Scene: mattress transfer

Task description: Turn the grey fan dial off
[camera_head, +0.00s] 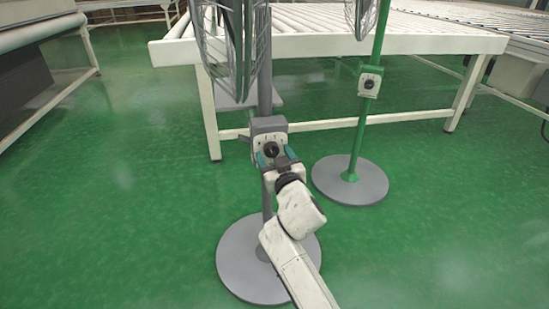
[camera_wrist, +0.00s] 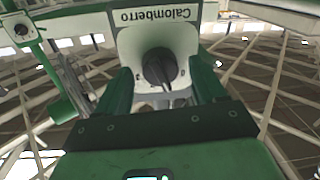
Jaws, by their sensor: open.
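The grey fan (camera_head: 265,90) stands in the middle of the head view, on a round grey base (camera_head: 236,262). Its control box (camera_head: 268,126) has a pale face with a black dial (camera_head: 271,149). My gripper (camera_head: 275,158) is right in front of that box. In the wrist view the dial (camera_wrist: 160,68) lies between the two green fingers of my gripper (camera_wrist: 160,82), which are apart on either side of it. I cannot tell whether the fingertips touch the dial. The plate (camera_wrist: 200,40) behind it reads "Calomberro".
A green-poled fan (camera_head: 354,150) with its own dial box (camera_head: 370,82) stands to the right on a grey base. A white roller conveyor (camera_head: 320,44) runs behind both fans. Another conveyor (camera_head: 40,35) is at the left. Green floor is clear at left and front right.

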